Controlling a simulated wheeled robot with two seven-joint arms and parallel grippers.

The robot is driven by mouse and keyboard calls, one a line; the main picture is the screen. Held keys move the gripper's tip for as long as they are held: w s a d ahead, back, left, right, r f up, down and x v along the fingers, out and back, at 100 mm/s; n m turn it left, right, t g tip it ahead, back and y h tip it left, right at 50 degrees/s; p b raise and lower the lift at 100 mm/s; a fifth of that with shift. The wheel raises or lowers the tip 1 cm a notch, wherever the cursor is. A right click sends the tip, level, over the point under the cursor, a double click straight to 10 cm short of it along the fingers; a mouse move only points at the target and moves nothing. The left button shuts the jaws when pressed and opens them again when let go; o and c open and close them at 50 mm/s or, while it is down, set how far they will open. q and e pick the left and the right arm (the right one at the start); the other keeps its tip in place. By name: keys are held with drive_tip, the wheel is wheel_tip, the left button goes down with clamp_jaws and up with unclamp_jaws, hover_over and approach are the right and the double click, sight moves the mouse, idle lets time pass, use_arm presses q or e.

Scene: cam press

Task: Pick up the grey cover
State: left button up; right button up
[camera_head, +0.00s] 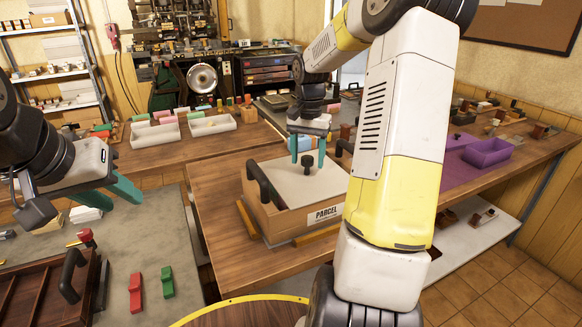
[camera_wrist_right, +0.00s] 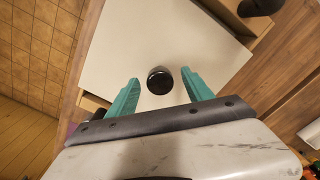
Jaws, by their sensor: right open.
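The grey cover (camera_head: 285,185) lies flat on top of a wooden parcel box (camera_head: 290,222) with a "PARCEL" label. A black knob (camera_head: 307,169) stands up from it. The cover also shows as a pale panel in the right wrist view (camera_wrist_right: 150,35), with the round knob (camera_wrist_right: 160,81). My right gripper (camera_head: 307,159) is open above the cover. In the right wrist view its teal fingers (camera_wrist_right: 160,84) stand on either side of the knob, with gaps visible. My left gripper (camera_head: 128,190) is at the left, away from the box; its finger opening is unclear.
Black handles (camera_head: 262,184) rise at the box's side. Yellow strips (camera_head: 318,235) lie along its base. A purple tray (camera_head: 488,153) is at the right. Red (camera_head: 135,293) and green (camera_head: 167,282) pieces and a brown tray (camera_head: 40,295) lie at the lower left. White bins (camera_head: 212,124) stand behind.

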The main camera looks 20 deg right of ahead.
drive_tip(key=shift+f, duration=0.3)
clamp_jaws()
idle(1.2)
